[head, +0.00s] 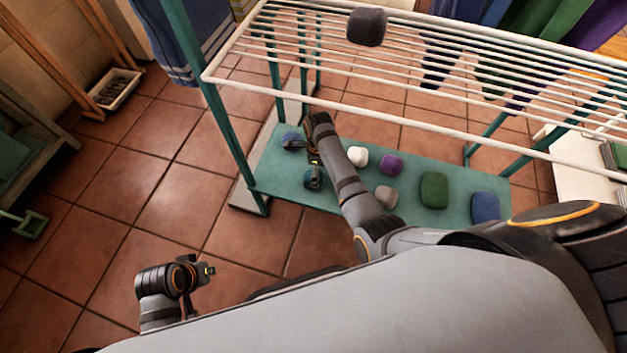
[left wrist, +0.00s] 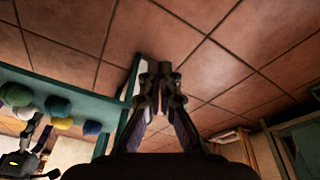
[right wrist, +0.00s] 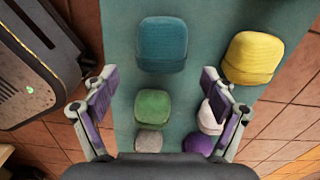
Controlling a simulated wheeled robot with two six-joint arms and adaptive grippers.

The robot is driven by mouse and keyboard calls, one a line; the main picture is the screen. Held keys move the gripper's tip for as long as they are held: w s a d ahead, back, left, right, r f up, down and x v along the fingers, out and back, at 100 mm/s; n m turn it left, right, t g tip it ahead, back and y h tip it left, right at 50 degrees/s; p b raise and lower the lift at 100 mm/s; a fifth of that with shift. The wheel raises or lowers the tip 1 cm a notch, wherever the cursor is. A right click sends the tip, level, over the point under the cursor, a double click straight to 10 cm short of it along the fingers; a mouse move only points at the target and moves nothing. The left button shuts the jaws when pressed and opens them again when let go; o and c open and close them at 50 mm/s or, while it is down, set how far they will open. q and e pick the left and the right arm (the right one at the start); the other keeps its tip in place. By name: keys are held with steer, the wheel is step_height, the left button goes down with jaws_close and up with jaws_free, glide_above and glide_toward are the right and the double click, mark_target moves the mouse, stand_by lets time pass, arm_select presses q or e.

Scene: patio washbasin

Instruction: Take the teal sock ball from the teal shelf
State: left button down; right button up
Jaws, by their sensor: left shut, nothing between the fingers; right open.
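The teal sock ball (right wrist: 162,43) rests on the teal shelf (right wrist: 120,25), at the top middle of the right wrist view. My right gripper (right wrist: 157,82) is open above the shelf with nothing held. The teal ball lies beyond its fingertips, between their lines and apart from them. In the head view my right gripper (head: 308,160) is over the left end of the low shelf (head: 345,197), and my arm hides part of the balls there. My left gripper (head: 205,271) is shut and empty, over the floor left of the shelf; its closed fingers show in the left wrist view (left wrist: 160,78).
Near the teal ball are yellow (right wrist: 254,58), green (right wrist: 152,107), white (right wrist: 210,118), grey (right wrist: 148,140) and purple (right wrist: 198,144) balls. A white drying rack (head: 450,75) with a dark grey ball (head: 367,27) spans above the shelf.

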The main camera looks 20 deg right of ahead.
step_height(320, 180, down, 5)
steer(key=b, duration=0.3)
steer(key=shift+w, duration=0.15)
steer(key=shift+f, duration=0.2)
arm_select(q)
steer(key=f, duration=0.1)
steer(key=d+f+t, duration=0.1)
steer(key=w+f+t, duration=0.1)
steer(key=shift+d+f+h, duration=0.15)
steer(key=shift+f+h, duration=0.05)
steer(key=shift+h, duration=0.1)
arm_select(e)
steer(key=c, duration=1.2)
arm_select(q)
steer(key=shift+s, duration=0.1)
arm_select(e)
steer(key=shift+r, duration=0.15)
